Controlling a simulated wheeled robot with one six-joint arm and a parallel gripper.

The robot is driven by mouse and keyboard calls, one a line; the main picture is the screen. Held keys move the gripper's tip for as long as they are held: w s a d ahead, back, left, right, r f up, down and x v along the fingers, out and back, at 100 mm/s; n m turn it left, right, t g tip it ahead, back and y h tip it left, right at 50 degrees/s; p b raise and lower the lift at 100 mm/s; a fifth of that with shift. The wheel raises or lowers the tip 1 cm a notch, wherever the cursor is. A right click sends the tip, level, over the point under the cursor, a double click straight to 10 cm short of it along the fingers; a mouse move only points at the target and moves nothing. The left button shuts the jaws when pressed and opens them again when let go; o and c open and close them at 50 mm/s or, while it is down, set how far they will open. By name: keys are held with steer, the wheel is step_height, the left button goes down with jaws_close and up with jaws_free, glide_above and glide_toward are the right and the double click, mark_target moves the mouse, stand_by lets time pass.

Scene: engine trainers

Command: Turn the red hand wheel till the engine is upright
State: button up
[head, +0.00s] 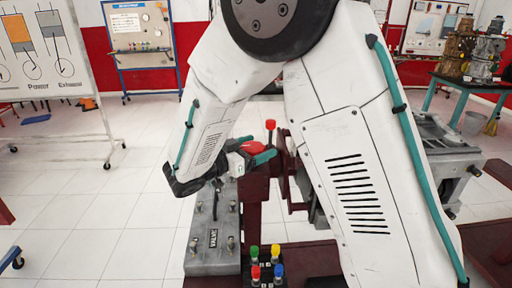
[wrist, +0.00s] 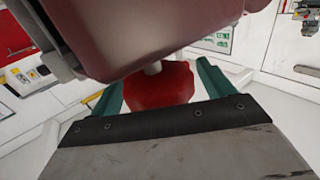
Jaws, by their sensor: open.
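The red hand wheel (head: 253,147) is on the dark red stand (head: 255,188) in the middle of the head view. Only part of it shows there. In the wrist view a rounded red part of the wheel (wrist: 160,86) lies between the teal fingers, below a dark red housing (wrist: 150,35) with a pale shaft. My gripper (head: 250,150) is open around this part; it also shows in the wrist view (wrist: 160,90). I cannot tell whether the fingers touch it. A grey engine (head: 440,150) shows at the right, partly hidden by my arm; its tilt is unclear.
A grey valve box (head: 212,240) stands below my gripper. A red-tipped knob (head: 270,126) sticks up close to the gripper. Another engine (head: 470,52) stands on a table at the back right.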

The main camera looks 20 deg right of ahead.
steer(key=shift+d, duration=0.2)
steer(key=c, duration=1)
steer(key=shift+t, duration=0.3)
steer(key=n+t+y, duration=0.1)
steer(key=n+t, duration=0.1)
steer(key=t, duration=0.1)
steer(key=n+t+y, duration=0.2)
steer(key=t, duration=0.1)
steer(key=shift+w+a+n+y, duration=0.1)
steer(key=shift+w+n+y, duration=0.1)
steer(key=shift+n+y, duration=0.15)
steer(key=shift+w+a+n+t+y, duration=0.1)
steer(key=shift+a+n+t+y, duration=0.05)
steer(key=shift+n+t+y, duration=1.1)
steer(key=shift+w+a+n+t+y, duration=0.1)
steer(key=shift+n+t+y, duration=0.85)
steer(key=shift+y, duration=0.45)
steer(key=shift+n+y, duration=0.25)
steer(key=shift+y, duration=0.05)
steer(key=o, duration=1)
